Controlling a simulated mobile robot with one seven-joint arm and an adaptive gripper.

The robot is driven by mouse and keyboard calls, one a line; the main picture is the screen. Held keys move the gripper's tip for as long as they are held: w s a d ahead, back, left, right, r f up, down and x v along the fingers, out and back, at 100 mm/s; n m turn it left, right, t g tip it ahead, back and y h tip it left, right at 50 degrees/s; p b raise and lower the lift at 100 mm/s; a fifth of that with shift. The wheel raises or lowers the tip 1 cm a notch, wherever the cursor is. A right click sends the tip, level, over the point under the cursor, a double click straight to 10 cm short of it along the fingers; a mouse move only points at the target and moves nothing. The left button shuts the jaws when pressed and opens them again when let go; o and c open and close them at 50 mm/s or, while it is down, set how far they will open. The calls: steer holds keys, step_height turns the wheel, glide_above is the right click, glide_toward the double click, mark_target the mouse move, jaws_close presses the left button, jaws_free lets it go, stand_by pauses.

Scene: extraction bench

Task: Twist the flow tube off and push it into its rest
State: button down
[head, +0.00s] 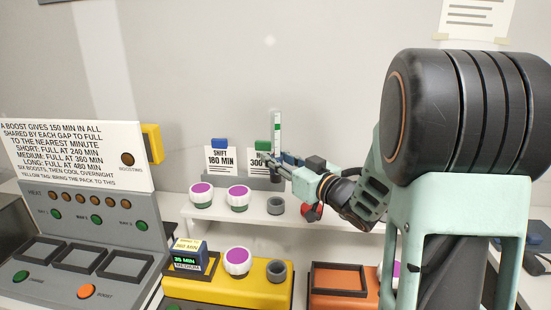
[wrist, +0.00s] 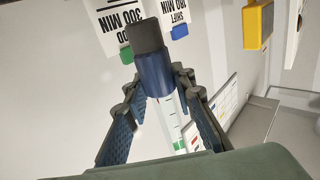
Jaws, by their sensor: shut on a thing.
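The flow tube (head: 277,130) is clear and upright in the head view, with a scale and a green band, above the back shelf. My gripper (head: 279,163) is shut on it near its lower end. In the wrist view the tube (wrist: 168,112) runs between my gripper's two fingers (wrist: 158,97), with a blue collar (wrist: 155,75) and a dark grey end piece (wrist: 146,36). A grey open cup (head: 276,205) stands on the shelf, and another grey cup (head: 276,270) is on the yellow unit (head: 228,290). I cannot tell which part is the rest.
Two white knobs with purple tops (head: 201,195) stand on the shelf (head: 330,222) left of the cup. Cards with blue (head: 220,143) and green (head: 262,145) clips stand behind. A grey console (head: 95,225) is at left, an orange unit (head: 340,292) at front.

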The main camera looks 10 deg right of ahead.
mark_target(280, 175)
steer(key=shift+f+b, duration=2.8)
steer(key=shift+f, duration=0.35)
steer(key=shift+f+b, duration=1.3)
steer(key=shift+b, duration=0.1)
stand_by(0.4)
steer(key=c, duration=1.5)
jaws_free()
steer(key=shift+c, duration=0.2)
steer(key=shift+r, duration=0.1)
steer(key=shift+r+p, duration=1.7)
steer(key=shift+r, duration=0.45)
steer(key=shift+c, duration=0.7)
